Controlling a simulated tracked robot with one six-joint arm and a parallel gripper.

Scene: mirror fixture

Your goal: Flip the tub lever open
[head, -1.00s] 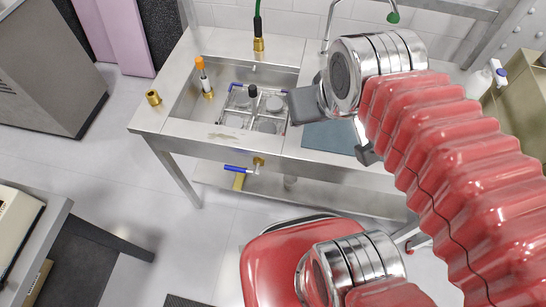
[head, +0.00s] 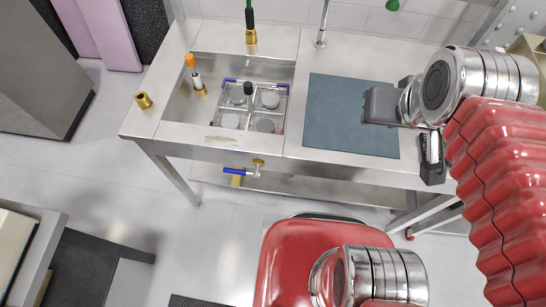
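The tub (head: 180,107) is a metal basin sunk into the left part of a steel bench. Its lever (head: 234,171) has a blue handle on a brass and steel valve below the bench's front edge. The handle points left and lies nearly level. My gripper (head: 405,138) is above the right part of the bench, well to the right of the lever and higher up. Its two dark fingers stand apart with nothing seen between them, so it is open. The arm hides part of the bench's right end.
In the tub stand a clear divided rack (head: 250,108) and an orange-capped bottle (head: 194,74). A brass fitting (head: 144,100) stands on the bench's left edge. A blue-grey mat (head: 335,120) covers the bench's right part. A red seat (head: 310,250) is in front. Floor is open below the lever.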

